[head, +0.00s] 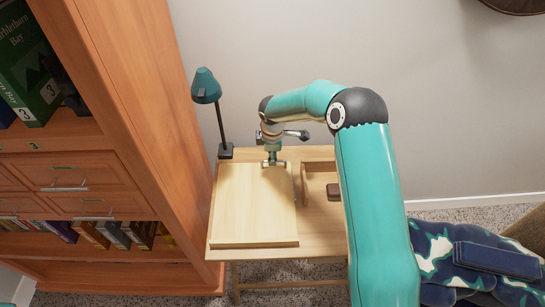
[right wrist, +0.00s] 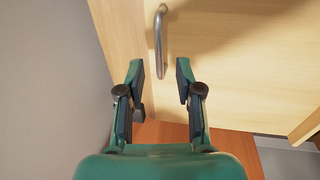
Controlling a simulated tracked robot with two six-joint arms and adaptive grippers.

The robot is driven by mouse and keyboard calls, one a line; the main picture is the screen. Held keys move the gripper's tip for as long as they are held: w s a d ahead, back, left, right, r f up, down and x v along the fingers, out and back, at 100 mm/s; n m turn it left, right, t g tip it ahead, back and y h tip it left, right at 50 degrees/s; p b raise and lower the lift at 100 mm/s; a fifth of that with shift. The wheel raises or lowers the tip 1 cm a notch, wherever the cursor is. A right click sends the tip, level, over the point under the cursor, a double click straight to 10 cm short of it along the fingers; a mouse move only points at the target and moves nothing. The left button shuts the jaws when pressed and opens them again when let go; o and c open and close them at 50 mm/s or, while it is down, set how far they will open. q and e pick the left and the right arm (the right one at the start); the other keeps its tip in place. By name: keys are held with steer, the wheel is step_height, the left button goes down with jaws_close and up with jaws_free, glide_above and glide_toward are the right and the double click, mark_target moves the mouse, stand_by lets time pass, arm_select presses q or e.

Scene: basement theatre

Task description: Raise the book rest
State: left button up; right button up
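The book rest (head: 252,208) is a pale wooden panel with a raised ledge along its front edge. It lies flat, or nearly so, on the small wooden desk (head: 318,237). My right gripper (head: 272,162) is over the back edge of the panel. In the right wrist view, my right gripper (right wrist: 160,72) is open and empty. A metal bar handle (right wrist: 161,40) on a pale wooden surface shows just beyond its fingertips, roughly in line with the gap between them and apart from both. My left gripper is not in view.
A teal desk lamp (head: 207,88) stands at the desk's back left corner. A tall wooden bookcase (head: 145,110) is close on the left. An open compartment (head: 313,185) with a small brown object (head: 333,192) is right of the panel. A patterned blue seat (head: 470,262) is at lower right.

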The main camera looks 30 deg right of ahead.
steer(key=shift+w+d+f, duration=0.1)
steer(key=shift+f, duration=0.5)
steer(key=shift+w+d+f, duration=0.1)
steer(key=shift+f, duration=0.45)
steer(key=shift+a, duration=0.1)
jaws_close()
